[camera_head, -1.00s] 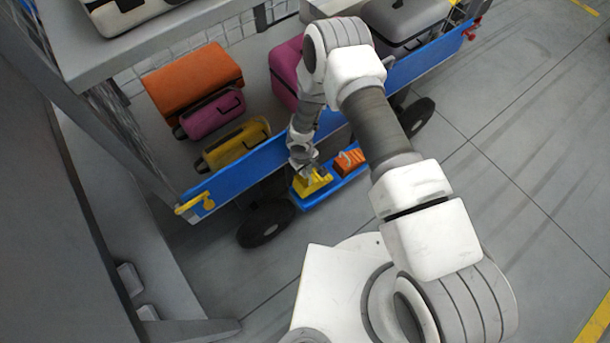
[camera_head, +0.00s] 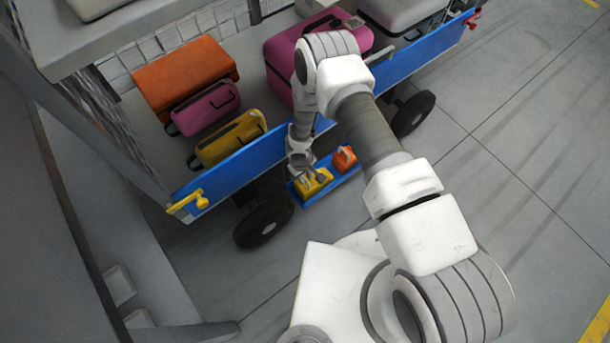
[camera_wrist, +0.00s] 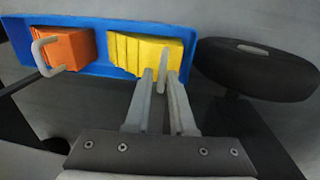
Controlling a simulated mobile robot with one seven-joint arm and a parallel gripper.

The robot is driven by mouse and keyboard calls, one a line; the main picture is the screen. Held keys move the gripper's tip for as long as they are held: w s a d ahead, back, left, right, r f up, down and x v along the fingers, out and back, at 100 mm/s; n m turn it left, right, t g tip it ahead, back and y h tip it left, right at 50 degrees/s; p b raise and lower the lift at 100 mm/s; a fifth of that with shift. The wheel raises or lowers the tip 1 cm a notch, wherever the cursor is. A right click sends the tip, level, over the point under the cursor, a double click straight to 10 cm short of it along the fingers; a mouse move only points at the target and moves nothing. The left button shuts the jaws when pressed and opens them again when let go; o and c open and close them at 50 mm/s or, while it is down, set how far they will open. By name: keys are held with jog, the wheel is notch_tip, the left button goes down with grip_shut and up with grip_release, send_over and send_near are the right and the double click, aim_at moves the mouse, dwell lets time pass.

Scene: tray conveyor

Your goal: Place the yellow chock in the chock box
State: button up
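The blue chock box (camera_head: 338,183) hangs low at the side of the luggage cart. It also shows in the wrist view (camera_wrist: 100,22). The yellow chock (camera_head: 312,186) sits inside its near-left part in the head view, and on the right in the wrist view (camera_wrist: 150,52). An orange chock (camera_head: 344,158) with a grey handle is beside it, also seen in the wrist view (camera_wrist: 66,50). My gripper (camera_wrist: 162,76) is over the yellow chock. Its fingers stand on both sides of the chock's grey handle, with a gap showing between them and it.
The cart's blue side rail (camera_head: 245,165) runs above the box, close to my arm. A black wheel (camera_head: 264,222) is next to the box and shows near my gripper in the wrist view (camera_wrist: 258,68). Suitcases lie on the cart. The floor at right is clear.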

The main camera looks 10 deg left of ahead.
jog(key=shift+o, duration=1.3)
jog(key=shift+r, duration=0.1)
notch_tip(320, 180, up, 12)
jog(key=s+p, duration=0.1)
jog(key=p, duration=0.3)
jog(key=shift+a, duration=0.45)
